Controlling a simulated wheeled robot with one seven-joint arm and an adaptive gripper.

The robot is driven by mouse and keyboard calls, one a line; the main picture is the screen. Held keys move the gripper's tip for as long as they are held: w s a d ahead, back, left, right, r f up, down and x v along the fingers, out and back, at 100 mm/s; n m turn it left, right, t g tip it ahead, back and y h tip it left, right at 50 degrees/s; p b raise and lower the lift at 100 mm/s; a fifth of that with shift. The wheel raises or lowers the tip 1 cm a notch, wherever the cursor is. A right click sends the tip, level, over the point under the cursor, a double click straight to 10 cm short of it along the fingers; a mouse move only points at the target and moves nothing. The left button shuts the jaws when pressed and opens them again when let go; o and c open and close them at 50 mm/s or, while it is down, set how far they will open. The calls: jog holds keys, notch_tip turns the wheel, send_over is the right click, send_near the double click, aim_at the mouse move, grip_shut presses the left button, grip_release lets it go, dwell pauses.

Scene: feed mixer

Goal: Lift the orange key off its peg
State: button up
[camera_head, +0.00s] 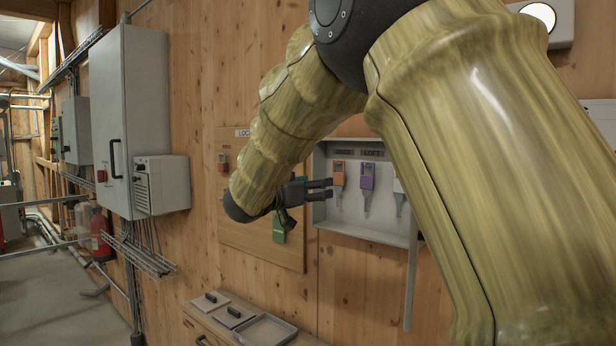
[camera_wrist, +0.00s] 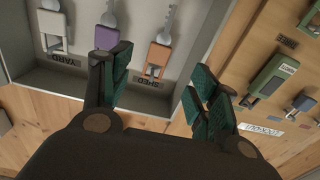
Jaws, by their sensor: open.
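The orange key (camera_head: 339,174) hangs in the grey key cabinet (camera_head: 321,222) on the wooden wall, at the left end of its row. In the wrist view the orange key (camera_wrist: 157,58) appears upside down above a label reading SHED. My gripper (camera_head: 325,190) is open and empty, its fingers pointing toward the orange key from the left. In the wrist view the fingers of my gripper (camera_wrist: 160,92) stand apart, with the orange key beyond the gap between them. No contact with the key shows.
A purple key (camera_head: 367,177) hangs just right of the orange one, and a white key (camera_head: 399,190) further right. A lockout board (camera_head: 262,247) with a green lock (camera_head: 279,229) is left of the cabinet. A small bench top (camera_head: 230,313) stands below.

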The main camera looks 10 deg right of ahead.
aim_at(338, 184)
jog(key=w+d+r+p, duration=0.2)
jog(key=w+d+p, duration=0.2)
jog(key=w+d, duration=0.2)
jog(key=shift+w+d+r+m, duration=0.3)
jog(key=shift+w+d+r, duration=0.1)
jog(key=shift+d, duration=0.6)
jog(key=shift+s, duration=0.1)
jog(key=c, duration=1.1)
